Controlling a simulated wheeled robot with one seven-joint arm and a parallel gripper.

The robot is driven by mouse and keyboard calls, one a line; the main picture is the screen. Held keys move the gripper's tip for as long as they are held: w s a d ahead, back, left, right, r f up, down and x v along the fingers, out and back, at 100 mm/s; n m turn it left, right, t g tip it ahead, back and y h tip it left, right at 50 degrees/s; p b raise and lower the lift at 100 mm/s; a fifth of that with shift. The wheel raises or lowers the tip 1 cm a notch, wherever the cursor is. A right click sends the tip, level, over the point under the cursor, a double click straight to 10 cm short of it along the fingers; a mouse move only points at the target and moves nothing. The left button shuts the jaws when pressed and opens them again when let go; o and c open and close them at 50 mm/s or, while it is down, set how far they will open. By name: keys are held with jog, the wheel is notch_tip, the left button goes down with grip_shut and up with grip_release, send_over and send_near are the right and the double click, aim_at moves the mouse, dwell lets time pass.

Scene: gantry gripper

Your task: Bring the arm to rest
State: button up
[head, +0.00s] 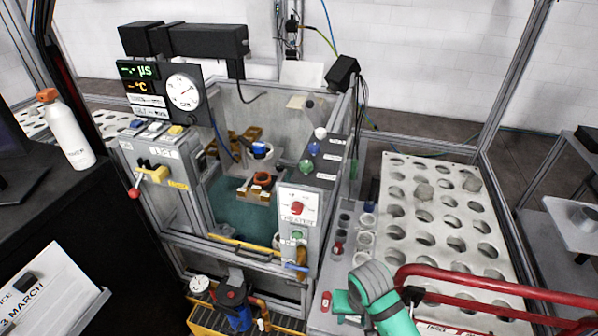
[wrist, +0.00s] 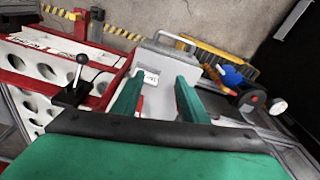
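My gripper (wrist: 160,92) shows in the wrist view as two green fingers standing apart, with nothing held between them. Beyond the gap is a grey box (wrist: 172,62) with a handle and a white label; I cannot tell how far the fingertips are from it. In the head view, a green and grey part of my arm (head: 384,303) is at the bottom right, in front of the perforated white rack (head: 445,255). The fingertips are hard to make out there.
A red tubular rail (head: 480,283) crosses close to my arm. The tank with its control panels (head: 297,215) stands at the centre. A black lever (wrist: 80,82) rises left of the fingers in the wrist view.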

jog(key=w+a+r+m+t+y, duration=0.15)
jog(key=w+a+r+t, duration=0.25)
jog(key=a, duration=0.6)
jog(key=w+a+r+t+y, duration=0.3)
jog(key=a+r, duration=0.2)
jog(key=a, duration=0.5)
jog(key=w+a+r+m+t+y, duration=0.1)
jog(key=w+a+r+t+y, duration=0.25)
jog(key=a, duration=0.65)
jog(key=s+d+f+m+t+h, duration=0.1)
jog(key=s+d+f+h, duration=0.15)
jog(key=s, duration=0.45)
jog(key=s+d+f+m+t+h, duration=0.1)
jog(key=s+d+f+h, duration=0.2)
jog(key=s, duration=0.5)
jog(key=s+d+f+m+t+h, duration=0.1)
jog(key=s+d+f+h, duration=0.1)
jog(key=s+f, duration=0.35)
jog(key=s+d+r+n, duration=0.2)
jog(key=s+d+n, duration=0.1)
jog(key=s, duration=0.5)
jog(key=s+d+r+n, duration=0.2)
jog(key=s+d, duration=0.3)
jog(key=s, duration=0.4)
jog(key=shift+s+r+n, duration=0.2)
jog(key=shift+r+n, duration=0.05)
jog(key=shift+n, duration=0.5)
